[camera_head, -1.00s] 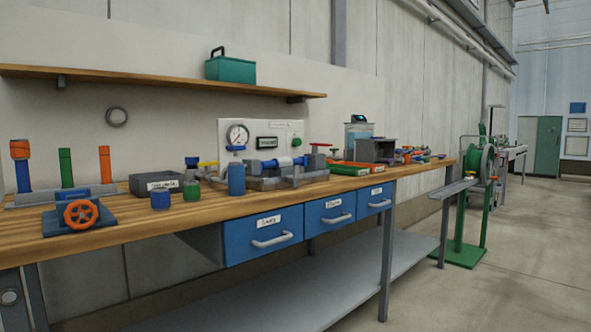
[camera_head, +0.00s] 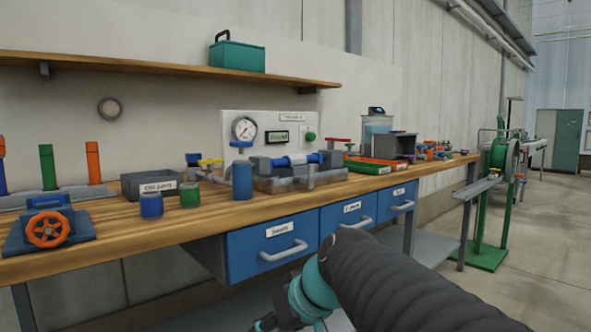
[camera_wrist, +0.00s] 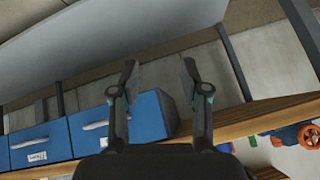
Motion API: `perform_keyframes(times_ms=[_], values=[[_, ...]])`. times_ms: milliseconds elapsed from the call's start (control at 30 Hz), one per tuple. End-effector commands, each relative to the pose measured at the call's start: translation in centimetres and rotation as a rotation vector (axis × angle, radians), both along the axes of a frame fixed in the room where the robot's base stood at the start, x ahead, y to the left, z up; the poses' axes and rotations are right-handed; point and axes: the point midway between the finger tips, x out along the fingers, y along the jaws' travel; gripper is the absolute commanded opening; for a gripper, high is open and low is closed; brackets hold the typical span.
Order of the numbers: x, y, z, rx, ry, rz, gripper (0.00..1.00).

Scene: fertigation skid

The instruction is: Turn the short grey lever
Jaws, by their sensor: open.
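I cannot make out a short grey lever for certain in either view. The pipework assembly (camera_head: 290,182) stands on the bench, with a blue middle part (camera_head: 295,160), a yellow handle (camera_head: 210,162) and a red handle (camera_head: 338,140). A grey upright piece (camera_head: 310,178) stands at its front; I cannot tell whether it is a lever. My gripper (camera_wrist: 160,72) is open and empty in the wrist view, its two fingers apart over the drawers and floor. In the head view my arm is low in front of the bench, its end partly cut off by the bottom edge.
The wooden bench (camera_head: 130,228) has blue drawers (camera_head: 270,245) with protruding handles. A blue cylinder (camera_head: 242,180), small jars (camera_head: 151,206), a grey bin (camera_head: 140,183) and an orange handwheel (camera_head: 48,229) stand along it. A shelf (camera_head: 140,67) hangs above.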

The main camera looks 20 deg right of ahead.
Motion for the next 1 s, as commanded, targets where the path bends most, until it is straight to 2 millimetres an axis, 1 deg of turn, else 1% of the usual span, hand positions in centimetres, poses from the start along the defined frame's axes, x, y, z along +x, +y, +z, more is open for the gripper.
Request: perform_keyframes(times_ms=[33,67,100,167,200,267,300,367,400,467,500,600,700,733,800,867,1000], values=[[2.6,-1.0,1.6,0.033,-0.039,0.01,0.46],[4.1,-1.5,2.6,0.05,-0.069,0.023,0.46],[5.9,-2.3,3.8,0.072,-0.11,0.038,0.46],[8.7,-3.8,5.8,0.1,-0.181,0.056,0.46],[10.5,-5.0,7.0,0.115,-0.232,0.066,0.46],[13.1,-7.1,8.9,0.131,-0.314,0.078,0.46],[14.8,-8.7,10.2,0.138,-0.373,0.084,0.46],[17.1,-11.4,12.1,0.141,-0.465,0.088,0.46],[18.4,-13.3,13.2,0.139,-0.526,0.088,0.46],[20.1,-16.3,14.8,0.129,-0.617,0.084,0.46],[21.0,-18.2,15.8,0.119,-0.674,0.082,0.46],[22.6,-22.4,17.7,0.088,-0.797,0.071,0.46],[23.4,-25.5,19.1,0.057,-0.885,0.058,0.46],[23.5,-26.2,19.3,0.052,-0.904,0.054,0.46],[23.7,-27.3,19.9,0.038,-0.937,0.05,0.46],[23.9,-27.7,20.1,0.033,-0.95,0.048,0.46],[25.0,-27.5,20.3,0.029,-0.96,0.049,0.46]])
